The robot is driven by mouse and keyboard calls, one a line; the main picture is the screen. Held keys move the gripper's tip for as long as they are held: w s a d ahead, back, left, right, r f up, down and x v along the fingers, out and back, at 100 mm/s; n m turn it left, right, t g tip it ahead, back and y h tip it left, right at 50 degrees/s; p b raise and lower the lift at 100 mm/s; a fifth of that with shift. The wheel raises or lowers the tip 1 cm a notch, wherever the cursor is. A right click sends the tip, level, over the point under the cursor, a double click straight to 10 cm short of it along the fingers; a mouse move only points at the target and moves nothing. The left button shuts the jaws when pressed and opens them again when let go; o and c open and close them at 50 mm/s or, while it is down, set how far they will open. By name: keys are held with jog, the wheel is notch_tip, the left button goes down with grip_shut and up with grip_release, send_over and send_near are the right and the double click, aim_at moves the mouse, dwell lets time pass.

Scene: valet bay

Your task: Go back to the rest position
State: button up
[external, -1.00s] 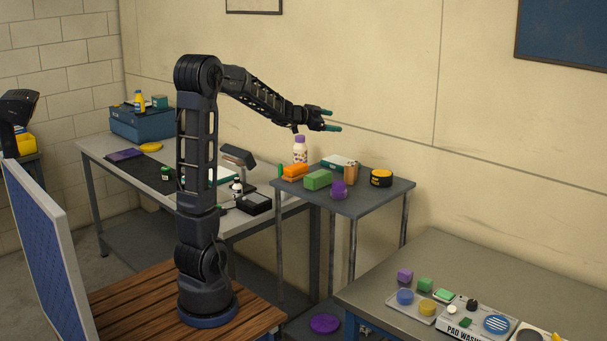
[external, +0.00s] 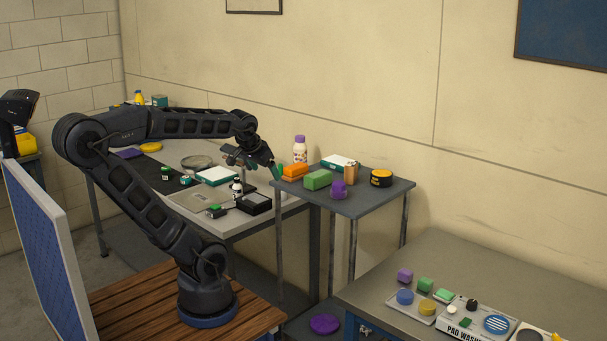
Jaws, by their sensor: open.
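My gripper (external: 264,171) is open, and I see nothing between its fingers. It points down and to the right. Its green fingertips are just left of the small grey table's left edge in the picture, above the bench side. Whether the fingertips touch anything cannot be told from this view.
The small grey table (external: 370,205) holds an orange block (external: 295,170), a green block (external: 318,180), a purple piece (external: 338,189), a white bottle (external: 300,152) and a black-yellow tin (external: 381,178). The back bench (external: 250,222) holds a black box (external: 254,204). A blue panel (external: 45,250) stands left.

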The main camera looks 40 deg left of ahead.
jog(key=s+d+f+g+h, duration=0.1)
jog(key=s+d+f, duration=0.1)
jog(key=s, duration=0.3)
jog(key=shift+s+d, duration=0.15)
jog(key=shift+d, duration=0.2)
jog(key=shift+f, duration=0.1)
dwell(2.3)
